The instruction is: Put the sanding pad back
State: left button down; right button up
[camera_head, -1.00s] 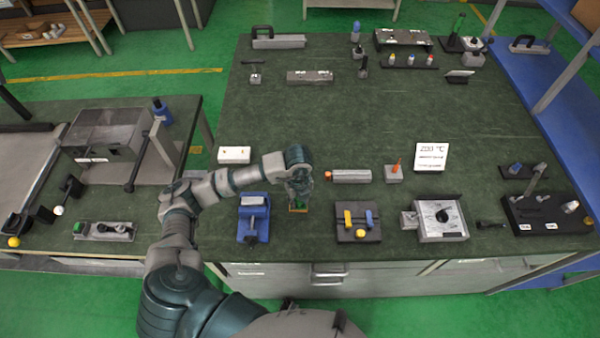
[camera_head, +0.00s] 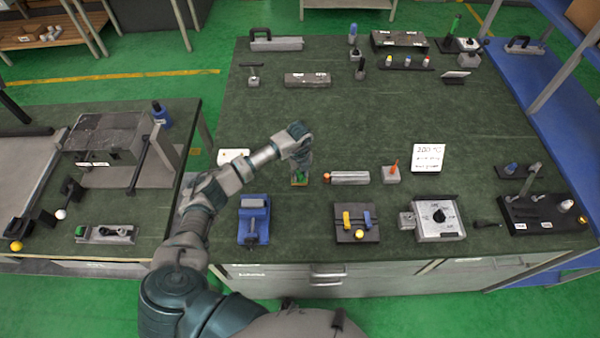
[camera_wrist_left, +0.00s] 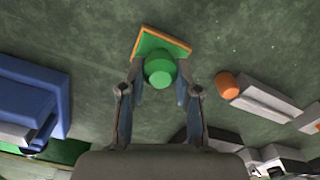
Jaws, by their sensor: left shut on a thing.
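The sanding pad (camera_wrist_left: 162,47) has a green knob on a flat base with a green top and an orange edge. In the left wrist view my left gripper (camera_wrist_left: 160,82) is shut on its green knob, one finger on each side. In the head view the pad (camera_head: 299,180) hangs at the end of my left arm, below the gripper (camera_head: 300,165). It is over the dark green table, behind the blue vise; I cannot tell its exact height. My right gripper is not in view.
The blue vise (camera_head: 253,220) stands near the front edge. A grey cylinder holder with an orange end (camera_head: 350,178) lies to the right of the pad. A white block (camera_head: 233,157) is to the left. The table's middle (camera_head: 370,120) is clear.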

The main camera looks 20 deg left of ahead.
aim_at(299, 173)
pick_arm(q)
jog(key=shift+a, duration=0.1)
jog(key=c, duration=0.8)
grip_release()
jog(key=shift+a+f, duration=0.1)
jog(key=shift+a, duration=0.05)
notch_tip(299, 173, up, 12)
jog(key=shift+r+b, duration=0.15)
jog(key=shift+b, duration=0.4)
jog(key=shift+s, duration=0.15)
